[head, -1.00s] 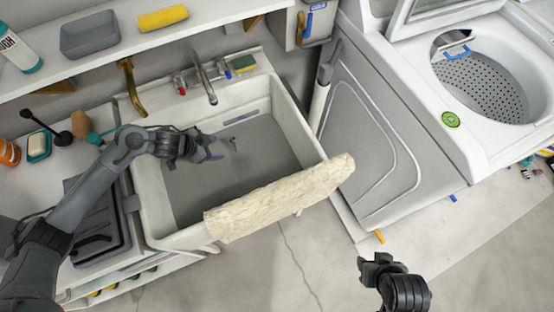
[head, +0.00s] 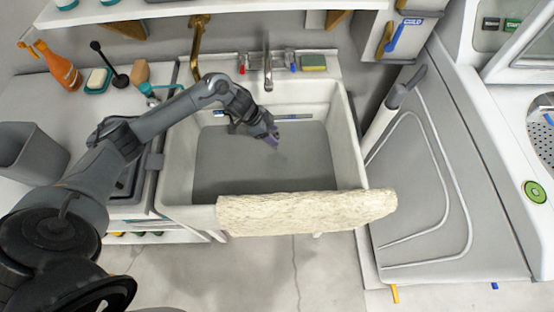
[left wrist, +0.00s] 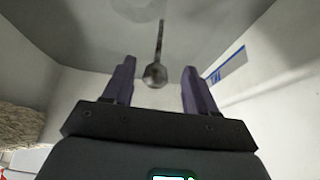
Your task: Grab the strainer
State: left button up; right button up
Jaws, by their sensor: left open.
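A small dark metal piece with a rounded end and a thin stem, which looks like the strainer (left wrist: 155,74), shows in the left wrist view on the grey sink floor. It lies beyond and between the two purple-grey fingers of my left gripper (left wrist: 156,85), not visibly touched by them. In the head view my left gripper (head: 270,138) reaches down into the white sink (head: 346,150), fingers apart and empty. The strainer cannot be made out there, likely hidden by the gripper. My right gripper is out of view.
A cream towel (head: 305,212) hangs over the sink's front edge. A washing machine (head: 440,190) stands to the right. A grey bin (head: 30,150) is at the left.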

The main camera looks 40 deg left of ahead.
pick_arm(q)
jog(key=b+x, duration=0.1)
jog(key=x, duration=0.3)
jog(key=shift+d+f, duration=0.25)
grip_shut()
